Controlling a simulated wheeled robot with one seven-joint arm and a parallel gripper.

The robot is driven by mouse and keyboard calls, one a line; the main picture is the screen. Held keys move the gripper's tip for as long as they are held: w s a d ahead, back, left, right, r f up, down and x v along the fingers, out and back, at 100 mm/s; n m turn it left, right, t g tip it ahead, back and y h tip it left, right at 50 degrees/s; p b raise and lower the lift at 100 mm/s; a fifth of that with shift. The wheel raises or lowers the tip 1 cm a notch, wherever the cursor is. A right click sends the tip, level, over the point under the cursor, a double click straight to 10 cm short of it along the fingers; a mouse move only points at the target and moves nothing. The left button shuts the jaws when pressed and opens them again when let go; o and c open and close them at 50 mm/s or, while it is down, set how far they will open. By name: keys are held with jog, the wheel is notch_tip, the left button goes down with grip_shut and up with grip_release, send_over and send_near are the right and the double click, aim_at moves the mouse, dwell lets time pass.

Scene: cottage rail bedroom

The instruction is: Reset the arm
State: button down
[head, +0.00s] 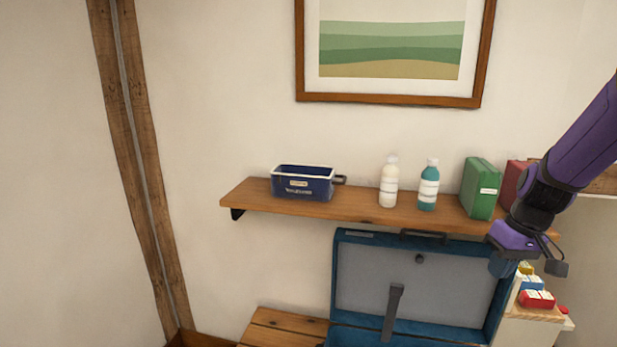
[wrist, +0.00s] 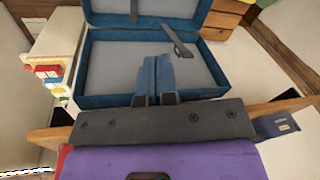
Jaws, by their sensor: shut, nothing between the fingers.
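My purple arm reaches in from the right of the head view. My gripper (head: 502,265) hangs in front of the right end of the wooden shelf (head: 330,204), beside the upper right corner of the open blue suitcase (head: 338,290). In the wrist view, the blue fingers of my gripper (wrist: 155,66) are together with nothing between them. They appear over the suitcase (wrist: 95,70), whose grey inside and dark strap (wrist: 178,42) show behind them. I cannot tell how far the fingers are from it.
The shelf holds a navy bin (head: 302,184), a white bottle (head: 388,184), a teal bottle (head: 428,188), a green box (head: 480,188) and a red box (head: 514,180). Colored blocks (head: 537,299) lie on a small cabinet at right. A slatted wooden bench (head: 285,324) stands below. A framed picture (head: 390,100) hangs above.

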jog(key=s+a+r+t, duration=0.1)
jog(key=s+a+r, duration=0.2)
jog(key=s+r, duration=0.3)
jog(key=s+a+r+t+h, duration=0.1)
jog(key=s+a+r+t, duration=0.1)
jog(key=s+r, duration=0.3)
jog(key=s+a+r+m+t+h, duration=0.1)
jog(key=s+a+r, duration=0.3)
jog(key=s+r, duration=0.2)
jog(key=shift+s+a+r, duration=0.3)
jog(key=shift+s, duration=0.2)
